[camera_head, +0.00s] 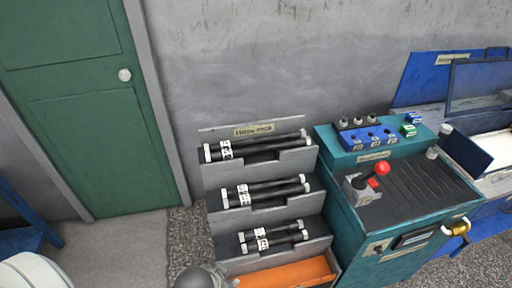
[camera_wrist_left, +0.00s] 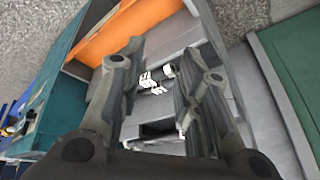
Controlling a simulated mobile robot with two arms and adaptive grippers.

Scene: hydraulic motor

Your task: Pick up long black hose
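A tiered grey hose rack (camera_head: 222,180) stands against the wall. The longest black hoses (camera_head: 270,143), with white end fittings and a white label, lie on its top shelf. Shorter black hoses lie on the middle shelf (camera_head: 265,190) and the shortest on the bottom shelf (camera_head: 274,236). In the left wrist view my left gripper (camera_wrist_left: 165,62) is open, its two dark fingers apart. White hose labels (camera_wrist_left: 152,84) on the rack show beyond and between them; nothing appears held. The fingers hide part of the rack. My right gripper is in neither view.
An orange tray (camera_head: 290,276) is at the rack's foot. A teal control cabinet (camera_head: 345,215) with a red-knobbed lever (camera_head: 382,169) stands close on the right. A green door (camera_head: 95,120) is left, with clear floor before it.

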